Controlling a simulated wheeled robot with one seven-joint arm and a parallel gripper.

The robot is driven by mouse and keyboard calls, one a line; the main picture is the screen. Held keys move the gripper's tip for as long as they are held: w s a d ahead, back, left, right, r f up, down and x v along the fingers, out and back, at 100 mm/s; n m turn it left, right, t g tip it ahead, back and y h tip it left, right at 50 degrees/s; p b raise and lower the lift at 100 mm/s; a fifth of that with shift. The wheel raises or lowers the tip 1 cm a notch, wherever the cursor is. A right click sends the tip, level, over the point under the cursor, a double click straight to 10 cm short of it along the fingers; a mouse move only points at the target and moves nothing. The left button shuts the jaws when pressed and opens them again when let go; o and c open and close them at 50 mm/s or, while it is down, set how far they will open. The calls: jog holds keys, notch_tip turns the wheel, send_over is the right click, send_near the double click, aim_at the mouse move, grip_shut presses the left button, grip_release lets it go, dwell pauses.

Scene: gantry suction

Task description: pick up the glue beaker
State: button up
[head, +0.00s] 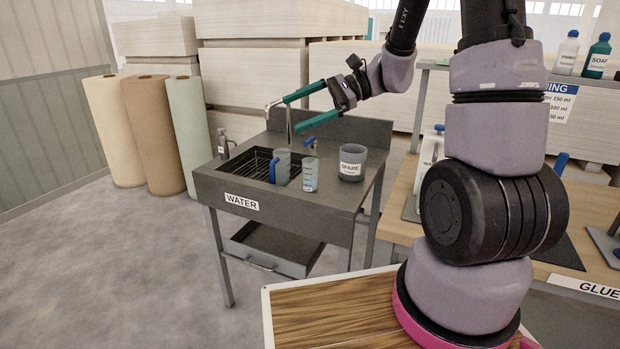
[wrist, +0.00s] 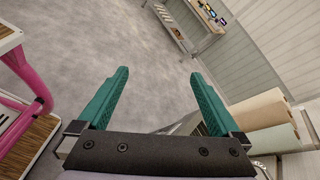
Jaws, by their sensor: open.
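I cannot make out a beaker labelled glue in either view. A GLUE label (head: 600,289) sits on the front of the bench at the right, and my arm hides part of that bench. Near the WATER sink are a clear beaker with a blue handle (head: 282,165), a smaller clear graduated beaker (head: 310,174) and a grey cup labelled SPARE (head: 352,162). My gripper (head: 283,117) is open and empty, above the sink unit and apart from these vessels. In the wrist view its two green fingers (wrist: 160,73) stand wide apart with only floor between them.
The metal sink unit (head: 215,184) has a tap and a lower shelf. Paper rolls (head: 146,130) stand at the left. Board stacks (head: 260,85) are behind. Bottles (head: 598,55) stand on a shelf at upper right. The floor (head: 110,270) at left is clear.

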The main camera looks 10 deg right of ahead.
jog(key=w+f+m+t+y, duration=0.2)
jog(key=w+f+m+t, duration=0.15)
jog(key=w+f, duration=0.2)
jog(key=m+t+h, duration=0.6)
jog(key=m+t, duration=0.6)
jog(key=m, duration=0.2)
send_near(316, 177)
jog(key=shift+w+a+r+g, duration=0.15)
jog(key=shift+w+a+r, duration=0.2)
jog(key=shift+w, duration=0.1)
jog(key=shift+w+a+r+g, duration=0.1)
jog(key=shift+w+a+r, duration=0.2)
jog(key=shift+w, duration=0.15)
jog(key=shift+w+f, duration=0.15)
jog(key=shift+f, duration=0.15)
jog(key=x, duration=1)
jog(key=shift+w+a, duration=0.1)
jog(key=shift+w, duration=0.1)
jog(key=shift+c, duration=0.3)
grip_shut()
